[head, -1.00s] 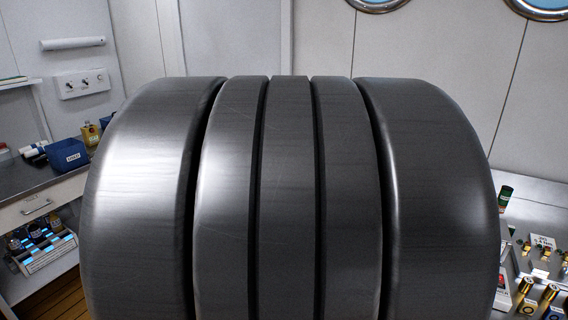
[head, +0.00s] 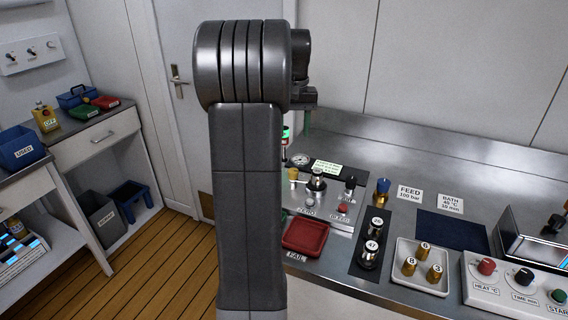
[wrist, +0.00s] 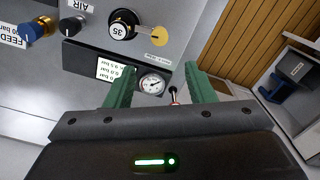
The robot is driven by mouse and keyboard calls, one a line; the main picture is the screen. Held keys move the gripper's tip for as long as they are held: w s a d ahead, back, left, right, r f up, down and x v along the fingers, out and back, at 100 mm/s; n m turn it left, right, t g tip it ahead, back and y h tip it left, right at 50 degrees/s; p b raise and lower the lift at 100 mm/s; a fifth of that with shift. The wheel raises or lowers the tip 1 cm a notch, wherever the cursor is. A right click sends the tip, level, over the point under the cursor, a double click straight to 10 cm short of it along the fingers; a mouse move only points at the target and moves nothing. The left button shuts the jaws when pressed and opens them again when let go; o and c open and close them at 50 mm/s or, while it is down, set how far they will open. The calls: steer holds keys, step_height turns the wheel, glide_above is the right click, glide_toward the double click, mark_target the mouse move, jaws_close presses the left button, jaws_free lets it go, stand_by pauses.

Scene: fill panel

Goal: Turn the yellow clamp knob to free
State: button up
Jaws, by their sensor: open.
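A round yellow disc, which looks like the clamp knob (wrist: 158,36), sits beside a metal cylinder marked 35 (wrist: 122,26) in the wrist view. A small yellow part also shows in the head view (head: 293,174), partly hidden by my arm. My gripper (wrist: 160,82) is open, with its two green fingers apart and nothing held. Its fingers point toward the panel, near the pressure gauge (wrist: 152,84), and the knob lies beyond the fingertips. In the head view my gripper is mostly hidden behind my arm.
A metal stalk (wrist: 173,95) stands near the right finger. A small sign (wrist: 115,72) is beside the gauge. The bench holds a red tray (head: 305,238), a blue-topped fitting (head: 382,190), a tray of brass pieces (head: 405,255) and a heater box (head: 500,285).

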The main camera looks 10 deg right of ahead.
mark_target(293, 170)
step_height(293, 170, down, 13)
steer(key=shift+s+f, duration=0.1)
steer(key=shift+s, duration=0.05)
stand_by(0.4)
steer(key=c, duration=1)
